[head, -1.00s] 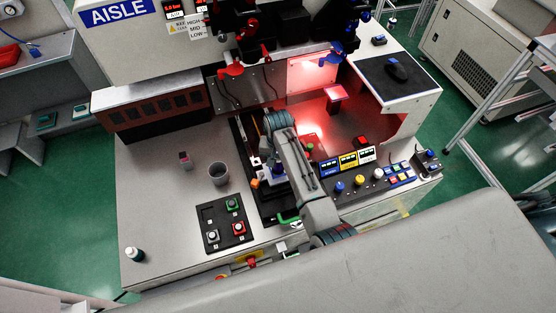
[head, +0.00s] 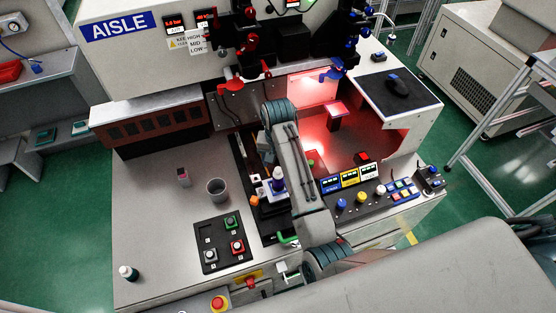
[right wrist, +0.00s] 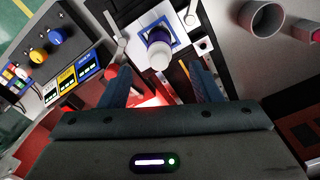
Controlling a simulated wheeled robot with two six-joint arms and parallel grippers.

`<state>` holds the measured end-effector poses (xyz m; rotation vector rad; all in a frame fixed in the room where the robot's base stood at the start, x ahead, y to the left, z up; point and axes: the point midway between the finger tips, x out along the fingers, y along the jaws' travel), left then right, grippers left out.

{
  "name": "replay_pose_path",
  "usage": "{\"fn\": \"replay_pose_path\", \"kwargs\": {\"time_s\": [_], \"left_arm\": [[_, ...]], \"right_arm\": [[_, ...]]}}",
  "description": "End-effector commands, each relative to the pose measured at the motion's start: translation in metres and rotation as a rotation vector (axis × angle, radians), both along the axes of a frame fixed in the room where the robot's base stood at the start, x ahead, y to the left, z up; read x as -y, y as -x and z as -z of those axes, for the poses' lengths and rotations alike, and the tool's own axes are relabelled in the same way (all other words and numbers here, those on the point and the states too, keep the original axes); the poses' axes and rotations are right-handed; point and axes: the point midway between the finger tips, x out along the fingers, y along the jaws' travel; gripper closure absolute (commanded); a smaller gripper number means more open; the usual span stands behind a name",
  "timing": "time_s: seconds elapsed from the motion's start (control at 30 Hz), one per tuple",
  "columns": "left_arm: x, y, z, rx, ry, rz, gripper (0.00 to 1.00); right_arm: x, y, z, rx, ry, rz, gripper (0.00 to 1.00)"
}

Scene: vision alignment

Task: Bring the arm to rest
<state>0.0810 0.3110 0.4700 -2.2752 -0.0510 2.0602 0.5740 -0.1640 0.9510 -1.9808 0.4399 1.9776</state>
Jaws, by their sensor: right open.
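My right arm reaches over the workbench (head: 160,235) in the head view, and its forearm hides most of the right gripper there. In the right wrist view the right gripper (right wrist: 160,66) is open, with its two dark fingers wide apart and nothing held. A small purple bottle with a white cap (right wrist: 158,50) stands beyond the fingertips on a white plate with a blue square outline (right wrist: 174,22). The bottle also shows in the head view (head: 278,180), just left of my forearm. My left gripper is not in view.
A grey cup (head: 217,190) and a black panel of push buttons (head: 223,245) stand left of the arm. A control box with coloured knobs (head: 361,200) is to the right. Above hang red (head: 240,82) and blue (head: 333,70) fittings. The bench's left front is mostly clear.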

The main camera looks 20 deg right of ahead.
Motion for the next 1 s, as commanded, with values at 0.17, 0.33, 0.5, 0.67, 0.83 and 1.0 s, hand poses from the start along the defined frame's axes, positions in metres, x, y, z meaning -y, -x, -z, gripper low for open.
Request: {"fn": "replay_pose_path", "kwargs": {"time_s": [0.17, 0.33, 0.5, 0.67, 0.83, 1.0], "left_arm": [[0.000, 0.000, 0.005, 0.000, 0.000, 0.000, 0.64], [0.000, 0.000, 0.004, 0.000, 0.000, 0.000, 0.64], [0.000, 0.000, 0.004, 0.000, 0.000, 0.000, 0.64], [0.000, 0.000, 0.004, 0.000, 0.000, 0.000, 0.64], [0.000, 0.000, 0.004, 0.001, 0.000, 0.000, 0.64], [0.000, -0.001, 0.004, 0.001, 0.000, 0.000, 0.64]], "right_arm": [[0.000, 0.000, -0.014, 0.001, 0.000, 0.000, 0.42], [0.000, 0.000, -0.017, 0.000, 0.001, 0.000, 0.42], [0.000, 0.000, -0.016, 0.000, 0.001, 0.000, 0.42], [0.000, 0.000, -0.016, 0.000, 0.001, 0.000, 0.42], [0.006, 0.009, -0.009, 0.005, 0.003, -0.005, 0.42], [0.030, 0.048, 0.015, 0.041, 0.018, -0.040, 0.42]]}}
